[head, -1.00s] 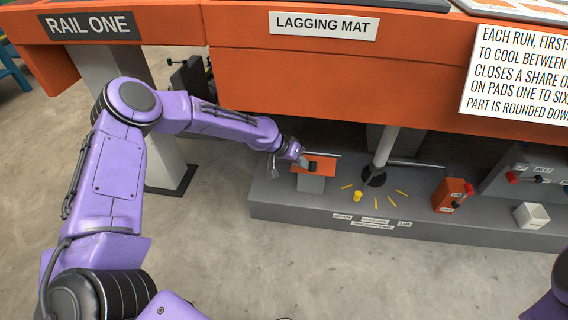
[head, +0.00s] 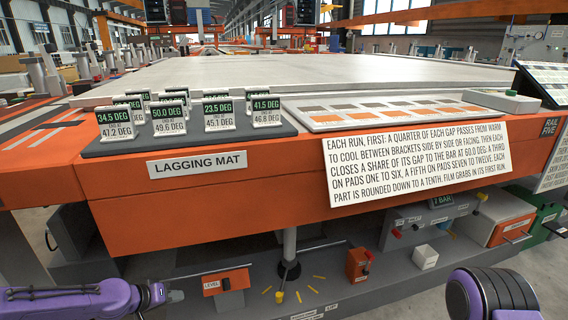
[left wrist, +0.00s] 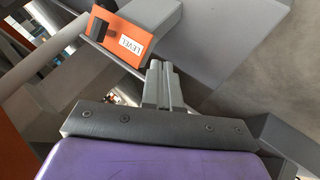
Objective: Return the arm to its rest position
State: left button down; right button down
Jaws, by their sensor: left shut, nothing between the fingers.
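My left arm comes in at the bottom left of the head view. Its gripper (head: 176,296) is just left of the orange block labelled LEVEL (head: 228,283), which has a dark switch on its face. In the left wrist view the two grey fingers (left wrist: 162,72) are pressed together with nothing between them. The orange LEVEL block (left wrist: 120,40) is just beyond the fingertips there, up and to the left. I cannot tell the exact gap between them. My right gripper is out of view; only a purple and black part of my right arm shows at the lower right.
The orange bench edge (head: 260,202) hangs above the grey plinth. A dark mat (head: 130,144) with several readout brackets lies on the bench. A grey post (head: 289,246), a red-orange box (head: 357,264) and a white cube (head: 425,257) stand below.

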pick_arm(q)
jog(key=s+d+f+n+y, duration=0.4)
jog(key=s+d+f+n, duration=0.3)
jog(key=s, duration=0.3)
jog(key=s+a+f+m+g+y, duration=0.1)
jog(key=s+f+m+g+y, duration=0.1)
jog(key=s, duration=1.1)
jog(key=s+a+f+m+g+y, duration=0.1)
jog(key=s+f+m+g+y, duration=0.15)
jog(key=s, duration=0.95)
notch_tip(320, 180, up, 33)
jog(key=p, duration=3.4)
jog(key=shift+w+r+n+h, duration=0.15)
jog(key=shift+w+n+h, duration=0.05)
jog(key=shift+n+h, duration=0.15)
